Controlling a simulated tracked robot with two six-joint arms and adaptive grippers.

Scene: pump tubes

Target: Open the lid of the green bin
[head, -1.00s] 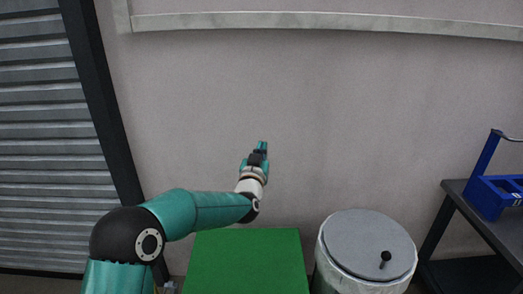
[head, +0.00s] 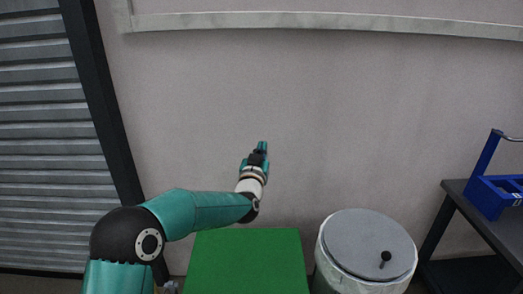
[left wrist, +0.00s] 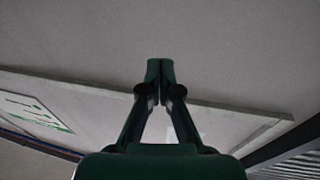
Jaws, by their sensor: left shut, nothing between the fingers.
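The green bin's flat lid (head: 248,262) is at the bottom centre of the head view. It lies flat and looks closed; the bin's body below it is out of the picture. My left gripper (head: 262,147) is raised beyond the lid's far edge in the picture, in front of the plain wall, apart from the lid. In the left wrist view my left gripper (left wrist: 160,66) points up towards the wall with its two fingertips together and nothing between them. My right gripper is not in view.
A white round drum with a grey lid (head: 367,243) and a black knob (head: 386,256) stands right of the green bin. A dark table (head: 490,228) with a blue carrier (head: 492,196) is at the far right. A grey shutter (head: 50,150) is at the left.

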